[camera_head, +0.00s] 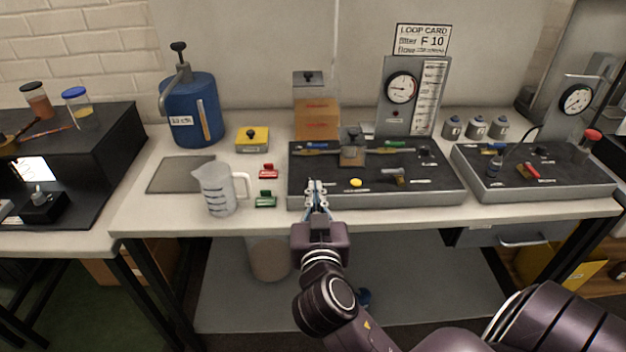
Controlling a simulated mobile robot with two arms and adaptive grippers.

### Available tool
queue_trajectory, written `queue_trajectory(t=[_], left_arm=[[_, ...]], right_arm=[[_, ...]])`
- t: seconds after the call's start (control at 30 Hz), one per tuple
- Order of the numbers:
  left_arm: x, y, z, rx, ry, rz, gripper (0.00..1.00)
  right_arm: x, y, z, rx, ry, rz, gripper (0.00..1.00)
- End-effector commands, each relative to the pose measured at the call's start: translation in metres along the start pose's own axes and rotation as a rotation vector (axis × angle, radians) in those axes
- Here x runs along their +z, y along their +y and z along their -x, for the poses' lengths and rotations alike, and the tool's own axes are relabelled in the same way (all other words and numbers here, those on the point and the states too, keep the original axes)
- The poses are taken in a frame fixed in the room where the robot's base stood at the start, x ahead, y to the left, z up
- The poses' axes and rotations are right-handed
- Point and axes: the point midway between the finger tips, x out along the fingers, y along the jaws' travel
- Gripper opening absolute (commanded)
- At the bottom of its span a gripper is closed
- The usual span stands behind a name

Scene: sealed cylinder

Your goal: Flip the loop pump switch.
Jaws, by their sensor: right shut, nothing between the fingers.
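The black loop panel (330,164) with a grey rim lies on the bench, with a gauge (401,88) and a scale column (428,100) behind it. My right gripper (317,185) is shut and empty over the panel's front left corner. Its fingers hide the panel surface there; I cannot tell whether they touch it. The panel bears a yellow button (356,183), a grey lever (394,173) and a dark knob (425,152). Labels are too small to read, so I cannot tell which part is the loop pump switch. My left gripper is not in view.
Left of the panel are red (268,171) and green (265,199) clips, a measuring jug (217,189), a grey mat (180,174) and a blue jug (192,108). A second panel (535,168) with a gauge (576,99) stands at right. A card (422,39) reads "LOOP CARD F 10".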

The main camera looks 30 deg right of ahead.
Motion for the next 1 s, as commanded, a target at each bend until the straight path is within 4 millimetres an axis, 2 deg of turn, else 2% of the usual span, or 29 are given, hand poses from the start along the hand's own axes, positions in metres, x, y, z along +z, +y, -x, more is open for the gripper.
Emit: queue_trajectory(t=[0.23, 0.37, 0.8, 0.9, 1.0], left_arm=[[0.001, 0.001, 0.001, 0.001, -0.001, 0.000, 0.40], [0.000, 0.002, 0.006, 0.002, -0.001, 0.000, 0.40], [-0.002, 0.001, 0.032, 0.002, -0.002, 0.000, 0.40], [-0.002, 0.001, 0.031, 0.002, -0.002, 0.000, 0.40], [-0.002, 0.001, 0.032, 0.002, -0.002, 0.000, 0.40]], right_arm=[[0.000, 0.000, -0.003, -0.001, -0.002, 0.003, 0.00], [-0.002, 0.000, -0.015, 0.000, 0.001, 0.007, 0.00], [-0.002, 0.000, -0.102, 0.001, -0.001, 0.007, 0.00], [0.020, 0.000, -0.105, 0.000, -0.008, 0.009, 0.00], [0.030, 0.000, -0.108, 0.000, -0.006, 0.007, 0.00]])
